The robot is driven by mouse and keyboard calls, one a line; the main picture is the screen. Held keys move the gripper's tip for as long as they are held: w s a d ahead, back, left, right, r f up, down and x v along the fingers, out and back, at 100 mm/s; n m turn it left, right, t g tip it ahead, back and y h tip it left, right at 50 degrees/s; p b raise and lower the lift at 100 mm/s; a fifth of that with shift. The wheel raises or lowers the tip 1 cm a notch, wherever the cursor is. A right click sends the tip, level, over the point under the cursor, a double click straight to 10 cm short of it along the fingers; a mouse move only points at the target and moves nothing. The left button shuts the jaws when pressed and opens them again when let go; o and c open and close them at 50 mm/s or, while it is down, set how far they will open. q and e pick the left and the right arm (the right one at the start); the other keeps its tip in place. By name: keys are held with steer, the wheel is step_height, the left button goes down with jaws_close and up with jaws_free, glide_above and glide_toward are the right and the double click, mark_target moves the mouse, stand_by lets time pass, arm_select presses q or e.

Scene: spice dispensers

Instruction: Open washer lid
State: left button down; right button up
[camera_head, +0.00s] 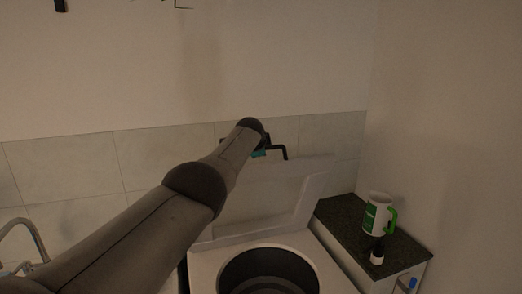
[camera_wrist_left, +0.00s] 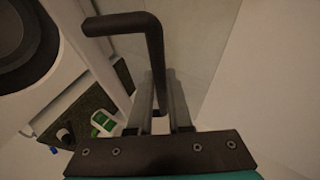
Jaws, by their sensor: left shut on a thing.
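The white washer (camera_head: 205,268) stands at the bottom centre of the head view, with its round dark drum opening (camera_head: 268,272) uncovered. Its lid (camera_head: 268,192) is raised and stands steeply tilted near the tiled wall. A black bent handle (camera_head: 284,150) shows at the lid's top. In the left wrist view, the handle (camera_wrist_left: 152,45) runs down between the fingers of my left gripper (camera_wrist_left: 160,105), which is shut on it. In the head view my left arm hides most of this gripper. The drum opening also shows at the wrist view's upper left (camera_wrist_left: 15,40). My right gripper is in neither view.
A dark counter (camera_head: 340,212) right of the washer holds a white and green jug (camera_head: 378,214) and a small dark-topped white bottle (camera_head: 377,257). A blue-capped bottle (camera_head: 411,284) is at the lower right. A tap (camera_head: 28,228) stands at left. The tiled wall (camera_head: 68,150) is close behind the lid.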

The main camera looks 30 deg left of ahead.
arm_select(q)
steer(key=shift+f, duration=0.1)
steer(key=c, duration=1.1)
jaws_free()
steer(key=shift+s+r, duration=0.2)
steer(key=shift+r, duration=0.05)
steer(key=shift+s+r+p, duration=0.1)
steer(key=shift+p, duration=0.2)
steer(key=shift+p+v, duration=0.3)
steer(key=shift+v, duration=0.45)
steer(key=shift+b+v, duration=1.35)
steer(key=shift+v, duration=5.15)
steer(key=shift+d+f, duration=0.15)
steer(key=shift+f, duration=0.05)
